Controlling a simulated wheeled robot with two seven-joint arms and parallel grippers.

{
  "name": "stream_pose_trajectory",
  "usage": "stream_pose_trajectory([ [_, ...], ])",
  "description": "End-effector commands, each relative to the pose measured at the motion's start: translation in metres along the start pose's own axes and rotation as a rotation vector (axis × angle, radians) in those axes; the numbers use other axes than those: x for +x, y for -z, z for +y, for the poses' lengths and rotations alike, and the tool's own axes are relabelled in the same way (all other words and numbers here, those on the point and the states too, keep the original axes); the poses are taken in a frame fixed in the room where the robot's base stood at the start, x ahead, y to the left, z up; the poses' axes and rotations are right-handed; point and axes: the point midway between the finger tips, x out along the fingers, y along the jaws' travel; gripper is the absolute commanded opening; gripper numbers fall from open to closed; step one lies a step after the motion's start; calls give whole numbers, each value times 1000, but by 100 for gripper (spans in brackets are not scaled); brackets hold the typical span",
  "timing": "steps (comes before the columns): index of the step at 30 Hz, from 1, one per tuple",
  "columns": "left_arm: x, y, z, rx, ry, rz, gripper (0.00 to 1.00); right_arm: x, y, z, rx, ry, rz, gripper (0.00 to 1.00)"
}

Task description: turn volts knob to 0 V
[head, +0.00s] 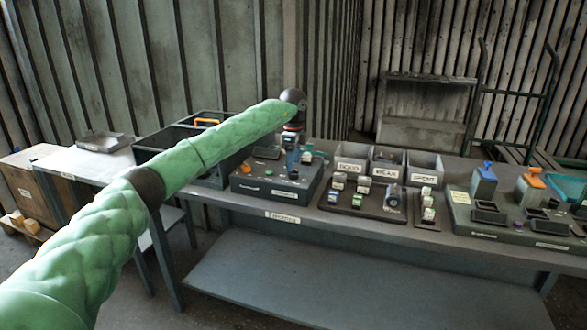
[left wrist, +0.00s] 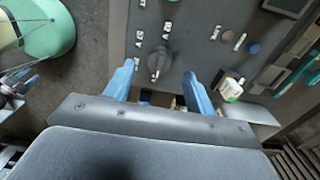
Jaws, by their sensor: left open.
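The dark round volts knob (left wrist: 158,63) sits on a grey panel (left wrist: 205,45) in the left wrist view, with small white labels around it. I cannot read its setting. My left gripper (left wrist: 160,72) has its two blue fingers apart, one on each side of the knob in this view, with nothing held. I cannot tell how far its tips are above the panel. In the head view the left gripper (head: 291,150) points down over the grey instrument box (head: 248,185) on the bench. The knob is too small or hidden there. My right gripper is not in view.
On the bench (head: 300,215) stand a tray of cells (head: 362,210), grey bins (head: 425,168) and another instrument box (head: 500,232) at the right. A dark crate (head: 170,140) stands left.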

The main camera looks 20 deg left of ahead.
Motion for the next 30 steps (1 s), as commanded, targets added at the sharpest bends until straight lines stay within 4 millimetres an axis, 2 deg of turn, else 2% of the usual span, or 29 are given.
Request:
stream_pose_trajectory([
  [6, -34, 0, -1, 0, 4, 0, 55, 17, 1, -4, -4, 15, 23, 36],
  [10, -44, 0, -1, 0, 2, 0, 55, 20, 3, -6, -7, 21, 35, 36],
  [22, -46, 0, 0, 21, 1, 0, 55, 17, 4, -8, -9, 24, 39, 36],
  [26, -46, 0, -2, 93, 7, 4, 55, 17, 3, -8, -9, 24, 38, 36],
  [30, -47, 9, -16, 219, 90, 41, 55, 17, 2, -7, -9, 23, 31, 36],
])
